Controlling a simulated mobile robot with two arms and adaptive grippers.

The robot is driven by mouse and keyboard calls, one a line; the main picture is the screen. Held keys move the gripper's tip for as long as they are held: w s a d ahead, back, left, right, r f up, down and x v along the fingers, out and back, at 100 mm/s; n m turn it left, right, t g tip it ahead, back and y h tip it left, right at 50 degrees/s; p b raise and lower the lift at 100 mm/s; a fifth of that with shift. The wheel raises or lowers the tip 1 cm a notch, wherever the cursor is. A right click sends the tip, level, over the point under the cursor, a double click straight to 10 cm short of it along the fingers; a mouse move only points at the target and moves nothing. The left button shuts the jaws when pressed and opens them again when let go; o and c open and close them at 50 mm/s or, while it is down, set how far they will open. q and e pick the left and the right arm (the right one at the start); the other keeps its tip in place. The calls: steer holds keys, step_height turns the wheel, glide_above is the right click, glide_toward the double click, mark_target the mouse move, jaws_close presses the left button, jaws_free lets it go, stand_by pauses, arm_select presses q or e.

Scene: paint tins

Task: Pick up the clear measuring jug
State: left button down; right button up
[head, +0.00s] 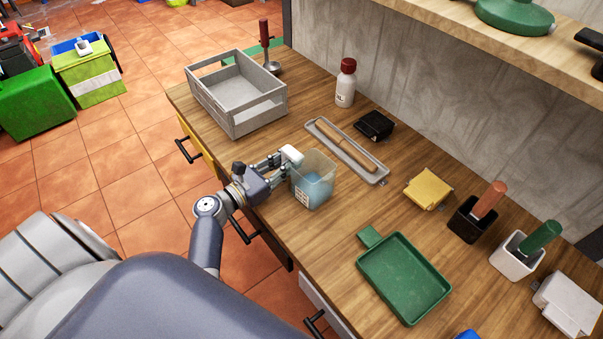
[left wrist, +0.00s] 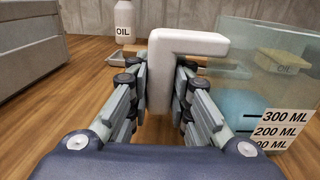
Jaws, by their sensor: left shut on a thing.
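The clear measuring jug (head: 314,184) is near the front edge of the wooden workbench, upright, with something blue in its lower part. A white label with ML marks is on its side, and the jug fills the right of the left wrist view (left wrist: 262,75). My left gripper (head: 284,161) is shut on the jug's white handle (left wrist: 190,45), which sits between the two fingers in the left wrist view. I cannot tell whether the jug's base touches the bench. My right gripper is not in view.
A grey crate (head: 238,117) stands left of the jug. A grey tray with a wooden-handled tool (head: 374,179) lies behind it, with a red-capped oil bottle (head: 345,88) beyond. A green paint tray (head: 378,258) is at the right. Bare bench lies between jug and green tray.

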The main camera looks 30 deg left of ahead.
mark_target(287, 148)
arm_select(q)
step_height(287, 148, up, 10)
steer(key=shift+f+p, duration=0.15)
steer(key=shift+p, duration=0.95)
steer(key=shift+r, duration=0.2)
stand_by(0.6)
